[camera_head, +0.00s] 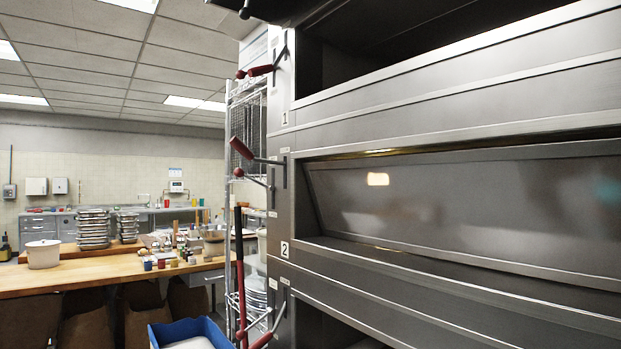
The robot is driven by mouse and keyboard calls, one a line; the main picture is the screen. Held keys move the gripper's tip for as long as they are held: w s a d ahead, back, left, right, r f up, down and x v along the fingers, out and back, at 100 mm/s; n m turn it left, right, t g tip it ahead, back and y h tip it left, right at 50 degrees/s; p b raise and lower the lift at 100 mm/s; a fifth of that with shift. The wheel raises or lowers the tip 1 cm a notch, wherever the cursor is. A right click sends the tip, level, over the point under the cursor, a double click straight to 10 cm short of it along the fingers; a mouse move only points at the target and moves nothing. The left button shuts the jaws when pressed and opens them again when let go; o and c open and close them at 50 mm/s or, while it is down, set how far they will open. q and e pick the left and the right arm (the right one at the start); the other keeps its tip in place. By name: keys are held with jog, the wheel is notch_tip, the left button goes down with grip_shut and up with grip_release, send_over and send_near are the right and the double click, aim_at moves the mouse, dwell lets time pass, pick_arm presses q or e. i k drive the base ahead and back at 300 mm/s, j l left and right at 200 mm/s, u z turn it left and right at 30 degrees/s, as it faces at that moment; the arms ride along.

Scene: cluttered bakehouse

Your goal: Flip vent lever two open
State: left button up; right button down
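Several red-handled levers sit on the left edge of the steel deck oven (440,135). The upper one (262,70) is beside the panel above the number 1 plate (284,118). A middle lever (241,148) pivots on the panel above the number 2 plate (284,248), its red grip pointing left and slightly up. A smaller red knob (238,172) is just below it. Which one is vent lever two is not labelled legibly. A lower red lever (262,340) is at the bottom edge. Neither gripper is in view.
A long red handle (240,260) stands upright left of the oven, near a wire rack (230,215). A blue tub (188,331) is below. A wooden table (110,275) with a white bucket (43,254) and stacked trays (93,228) stands at the left.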

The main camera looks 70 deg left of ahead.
aim_at(238, 172)
jog(key=u, duration=2.75)
